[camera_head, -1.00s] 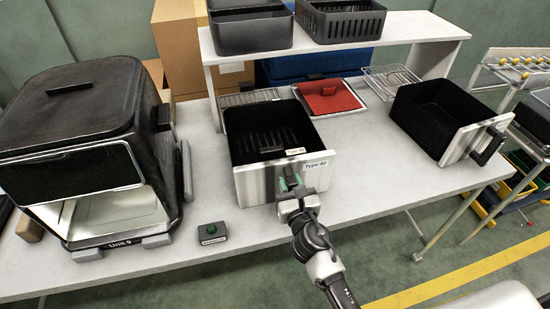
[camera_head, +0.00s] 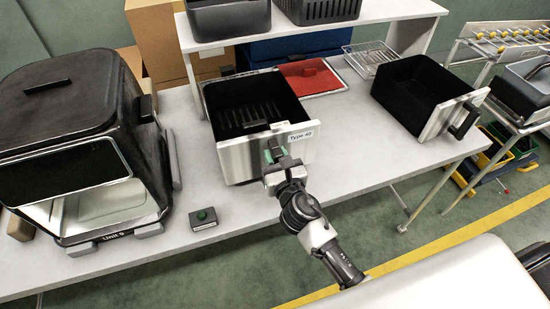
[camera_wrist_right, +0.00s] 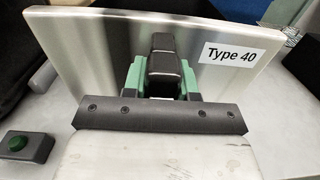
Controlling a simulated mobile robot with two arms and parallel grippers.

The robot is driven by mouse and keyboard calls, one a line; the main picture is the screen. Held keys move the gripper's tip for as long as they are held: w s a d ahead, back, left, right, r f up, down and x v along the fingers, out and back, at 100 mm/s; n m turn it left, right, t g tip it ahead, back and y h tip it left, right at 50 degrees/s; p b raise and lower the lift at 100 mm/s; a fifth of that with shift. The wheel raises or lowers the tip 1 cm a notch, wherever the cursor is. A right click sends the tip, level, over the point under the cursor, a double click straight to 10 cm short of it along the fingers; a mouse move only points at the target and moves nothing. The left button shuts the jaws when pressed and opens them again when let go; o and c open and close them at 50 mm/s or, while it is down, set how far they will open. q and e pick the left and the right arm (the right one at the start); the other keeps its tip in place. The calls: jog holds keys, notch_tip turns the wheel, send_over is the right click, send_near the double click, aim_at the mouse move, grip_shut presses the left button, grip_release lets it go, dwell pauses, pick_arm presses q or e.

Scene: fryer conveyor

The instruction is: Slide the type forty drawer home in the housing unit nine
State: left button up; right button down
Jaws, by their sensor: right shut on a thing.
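The type forty drawer (camera_head: 238,163) is a black basket with a brushed metal front labelled "Type 40". It stands on the white table, to the right of the housing. My right gripper (camera_head: 275,157) is shut on the drawer's handle; the wrist view shows its green fingers around the black handle (camera_wrist_right: 164,62), before the metal front (camera_wrist_right: 85,45). The housing unit nine (camera_head: 75,130) is a large black box at the left with an open lower bay (camera_head: 100,205) facing front and a "Unit 9" label. My left gripper is not in view.
A small box with a green button (camera_head: 205,218) lies between housing and drawer. A second black drawer (camera_head: 425,95) stands at the table's right. A red tray (camera_head: 308,76) and a wire rack (camera_head: 368,57) lie behind. A raised shelf (camera_head: 330,35) carries black baskets.

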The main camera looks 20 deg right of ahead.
jog(key=d+r+p, duration=0.1)
jog(key=d+r, duration=0.6)
jog(key=d, duration=0.4)
jog(key=shift+s+d+p, duration=0.3)
jog(key=shift+s, duration=0.1)
jog(key=c, duration=1.5)
grip_release()
grip_shut()
jog(key=shift+r, duration=0.1)
